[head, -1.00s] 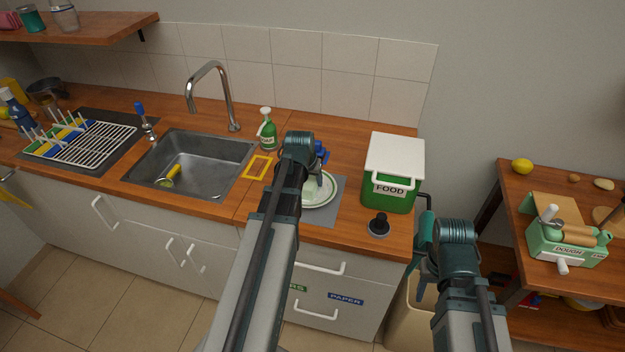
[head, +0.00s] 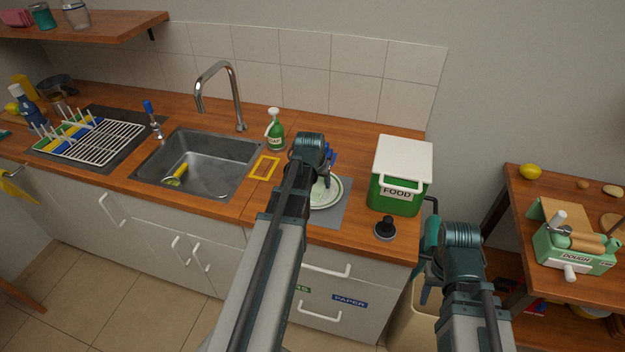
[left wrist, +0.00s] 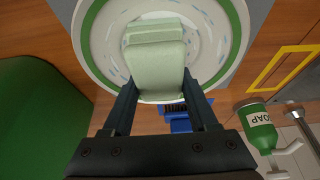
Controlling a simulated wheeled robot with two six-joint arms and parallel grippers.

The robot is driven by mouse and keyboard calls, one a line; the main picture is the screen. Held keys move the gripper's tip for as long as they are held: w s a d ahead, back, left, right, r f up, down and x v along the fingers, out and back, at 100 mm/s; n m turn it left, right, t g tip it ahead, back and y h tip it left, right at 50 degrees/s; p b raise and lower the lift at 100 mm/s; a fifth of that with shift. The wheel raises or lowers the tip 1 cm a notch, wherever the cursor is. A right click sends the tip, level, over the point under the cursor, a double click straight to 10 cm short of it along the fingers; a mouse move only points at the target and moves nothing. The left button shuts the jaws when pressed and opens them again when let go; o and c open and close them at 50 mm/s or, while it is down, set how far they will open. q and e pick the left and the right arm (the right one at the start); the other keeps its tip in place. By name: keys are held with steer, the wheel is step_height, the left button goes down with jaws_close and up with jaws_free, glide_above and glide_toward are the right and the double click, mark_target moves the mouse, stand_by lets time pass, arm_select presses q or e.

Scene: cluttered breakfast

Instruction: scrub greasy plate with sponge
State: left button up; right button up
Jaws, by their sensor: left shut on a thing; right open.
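A white plate with a green rim (head: 337,194) lies on a grey mat on the counter right of the sink. It fills the top of the left wrist view (left wrist: 95,22), where small bluish marks show on it. My left gripper (head: 325,180) is over the plate. It is shut on a pale green sponge (left wrist: 157,60), which is over the middle of the plate. I cannot tell how firmly the sponge touches it. The sponge is mostly hidden in the head view. My right gripper (head: 428,270) is open and empty, off the counter's right front edge.
A green FOOD bin (head: 398,196) and a black knob-like object (head: 385,228) stand right of the plate. A soap bottle (head: 274,131) and yellow frame (head: 264,167) are left, before the sink (head: 210,165). A blue object (left wrist: 178,116) lies close behind the plate.

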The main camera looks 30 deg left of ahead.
arm_select(q)
steer(key=shift+d, duration=0.3)
steer(key=shift+a, duration=0.2)
steer(key=shift+s+a+f, duration=0.1)
steer(key=shift+s+a, duration=0.1)
steer(key=shift+a, duration=0.55)
steer(key=shift+s+a, duration=0.15)
steer(key=shift+a, duration=0.6)
steer(key=shift+d, duration=0.1)
steer(key=shift+w+d, duration=0.1)
steer(key=shift+d, duration=0.5)
steer(key=shift+w+d, duration=0.15)
steer(key=shift+d, duration=0.35)
steer(key=shift+w+d, duration=0.15)
steer(key=shift+d, duration=0.35)
steer(key=shift+a, duration=0.1)
